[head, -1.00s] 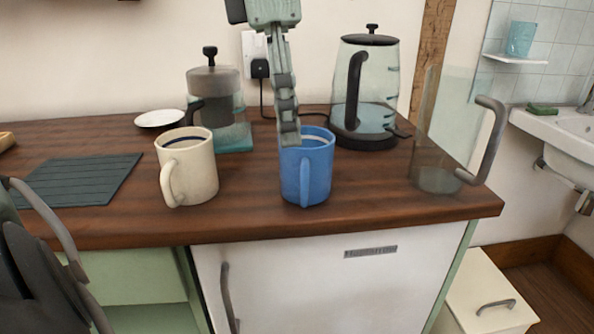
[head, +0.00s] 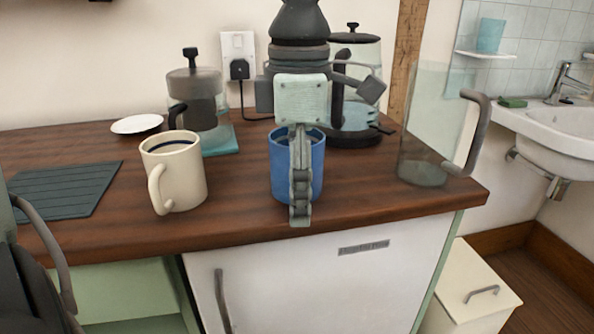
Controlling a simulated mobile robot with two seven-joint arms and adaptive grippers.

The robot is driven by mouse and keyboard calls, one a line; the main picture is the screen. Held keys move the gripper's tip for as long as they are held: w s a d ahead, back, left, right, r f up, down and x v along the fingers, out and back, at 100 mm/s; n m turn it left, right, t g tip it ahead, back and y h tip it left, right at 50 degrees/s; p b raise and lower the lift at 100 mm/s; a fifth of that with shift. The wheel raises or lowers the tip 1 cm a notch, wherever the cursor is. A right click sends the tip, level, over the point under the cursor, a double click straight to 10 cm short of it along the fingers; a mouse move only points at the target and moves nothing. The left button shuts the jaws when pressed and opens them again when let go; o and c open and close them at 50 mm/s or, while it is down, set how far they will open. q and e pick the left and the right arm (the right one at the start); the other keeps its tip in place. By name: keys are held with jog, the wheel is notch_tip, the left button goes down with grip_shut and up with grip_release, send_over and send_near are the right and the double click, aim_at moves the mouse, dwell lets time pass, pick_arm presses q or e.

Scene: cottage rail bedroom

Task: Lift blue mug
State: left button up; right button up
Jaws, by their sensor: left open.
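The blue mug (head: 279,172) stands upright on the dark wooden counter (head: 235,212), near its front edge. My left gripper (head: 300,207) points down over the mug and is open. One jointed finger hangs in front of the mug's near side, covering the handle area. Its tip reaches about the mug's base in the picture. The other finger cannot be made out, and I cannot tell whether the visible finger touches the mug. My right gripper is not in view.
A cream mug (head: 186,177) stands to the left. A French press (head: 202,105) and a kettle (head: 362,118) stand behind. A clear glass jug (head: 425,145) is at the right end. A dark slatted mat (head: 65,190) and a white saucer (head: 137,124) lie at left.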

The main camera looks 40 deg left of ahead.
pick_arm(q)
jog(key=shift+f, duration=0.15)
grip_shut()
dwell(0.4)
jog(key=shift+r, duration=0.2)
jog(key=shift+r, duration=1.2)
jog(key=s+d+r, duration=0.2)
jog(key=s+r, duration=0.6)
jog(key=s, duration=0.3)
jog(key=shift+d, duration=0.35)
